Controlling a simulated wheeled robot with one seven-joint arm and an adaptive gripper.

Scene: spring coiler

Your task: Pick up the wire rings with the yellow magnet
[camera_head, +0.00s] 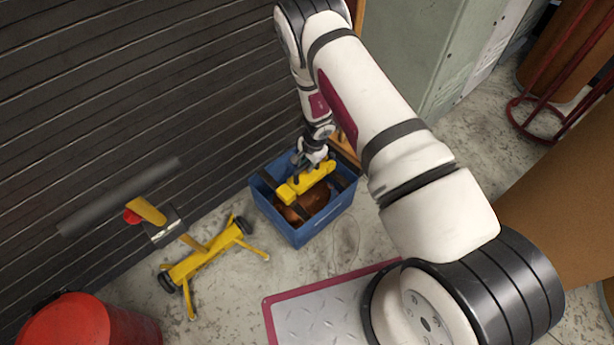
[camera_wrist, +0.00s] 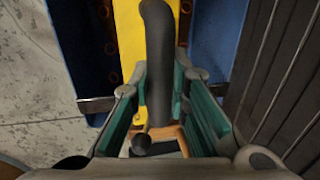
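The yellow magnet (camera_head: 308,182) is a long bar with a black handle (camera_wrist: 160,65). In the head view it lies slantwise within the outline of the blue crate (camera_head: 297,235), over brown contents. I cannot tell if it touches them. My gripper (camera_head: 312,155) is above the magnet. In the wrist view my gripper (camera_wrist: 160,85) has its green-lined fingers on both sides of the handle, their tips close against it. The yellow bar (camera_wrist: 129,40) shows beyond. A thin wire ring (camera_head: 357,240) lies faintly on the floor right of the crate. The magnet hides part of the crate's inside.
A yellow wheeled stand (camera_head: 200,262) with a grey bar is left of the crate. A red drum (camera_head: 90,322) is at the lower left. A dark slatted wall (camera_head: 120,90) rises behind. A metal plate with a red edge (camera_head: 320,312) lies in front.

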